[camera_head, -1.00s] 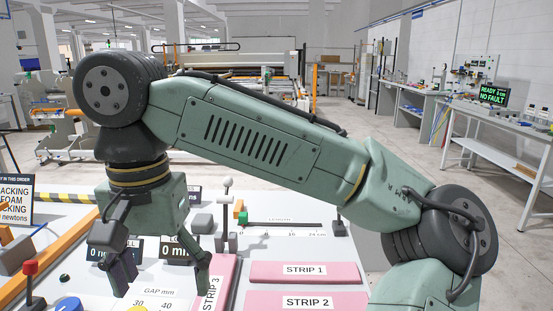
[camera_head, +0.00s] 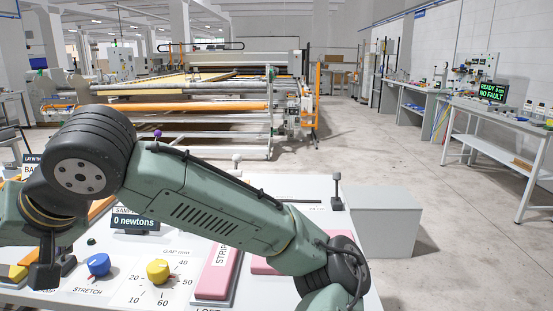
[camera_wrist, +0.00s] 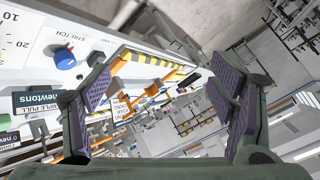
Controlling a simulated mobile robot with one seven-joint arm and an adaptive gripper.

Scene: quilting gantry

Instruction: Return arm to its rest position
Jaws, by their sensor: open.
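My gripper shows in the wrist view (camera_wrist: 165,90) with its two purple-padded fingers wide apart and nothing between them. In the head view my green arm reaches across the panel from lower right to the left edge. The gripper end is at the far left, above the panel's left side, and only a dark part of it shows there. The white panel (camera_head: 90,292) carries a blue STRETCH knob (camera_head: 97,265), a yellow GAP knob (camera_head: 158,271) and a display (camera_head: 136,221) reading 0 newtons. The blue knob also shows in the wrist view (camera_wrist: 64,57).
Pink strips (camera_head: 218,262) lie on the panel, partly behind my arm. A grey box (camera_head: 386,225) stands right of the panel. A side table (camera_head: 500,117) with a READY NO FAULT screen (camera_head: 493,93) is at the right. A quilting gantry (camera_head: 190,100) stands behind. The floor between is clear.

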